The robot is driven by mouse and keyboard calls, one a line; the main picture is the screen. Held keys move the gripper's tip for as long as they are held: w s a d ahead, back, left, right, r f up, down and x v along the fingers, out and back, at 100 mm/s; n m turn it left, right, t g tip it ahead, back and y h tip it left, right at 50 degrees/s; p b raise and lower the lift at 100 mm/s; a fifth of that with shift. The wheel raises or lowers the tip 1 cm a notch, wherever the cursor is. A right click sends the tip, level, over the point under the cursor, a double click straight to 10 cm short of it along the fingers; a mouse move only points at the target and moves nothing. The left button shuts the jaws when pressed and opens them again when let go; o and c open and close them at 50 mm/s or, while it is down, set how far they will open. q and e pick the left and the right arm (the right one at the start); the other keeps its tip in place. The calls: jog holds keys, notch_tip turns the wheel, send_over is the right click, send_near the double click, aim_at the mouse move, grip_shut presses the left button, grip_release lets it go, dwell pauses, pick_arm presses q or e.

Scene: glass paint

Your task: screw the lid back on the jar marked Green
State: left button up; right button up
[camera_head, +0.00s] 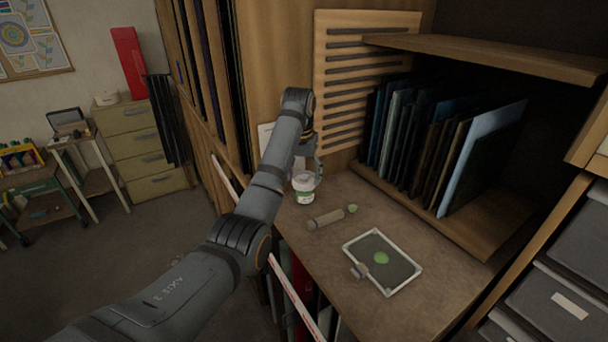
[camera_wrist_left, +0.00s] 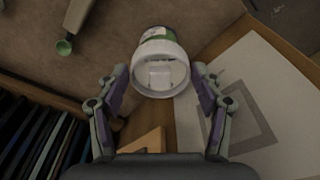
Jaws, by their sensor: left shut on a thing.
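The jar (camera_head: 305,197) stands upright near the left edge of the worktop, white with a green label. In the left wrist view the jar (camera_wrist_left: 155,34) shows its label beyond a round white lid (camera_wrist_left: 160,81). The lid is on or right at the jar mouth; I cannot tell whether it is threaded. My left gripper (camera_head: 311,175) comes down over the jar from above. In the wrist view the left gripper (camera_wrist_left: 161,72) has one finger on each side of the lid, shut on it. The marking on the jar is too small to read. My right gripper is not in view.
A tool with a green tip (camera_head: 331,216) lies in front of the jar. A framed dark plate (camera_head: 397,271) with a green paint blob (camera_head: 381,258) lies to the right. Dark glass sheets (camera_head: 425,140) stand in a rack behind. A white sheet (camera_wrist_left: 240,110) is beside the jar.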

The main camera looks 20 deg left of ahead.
pick_arm(q)
jog(key=shift+f, duration=0.1)
jog(key=m, duration=0.6)
jog(key=shift+a+h, duration=0.25)
jog(key=shift+h, duration=0.15)
jog(key=o, duration=1)
jog(key=shift+w, duration=0.1)
jog(key=shift+o, duration=0.7)
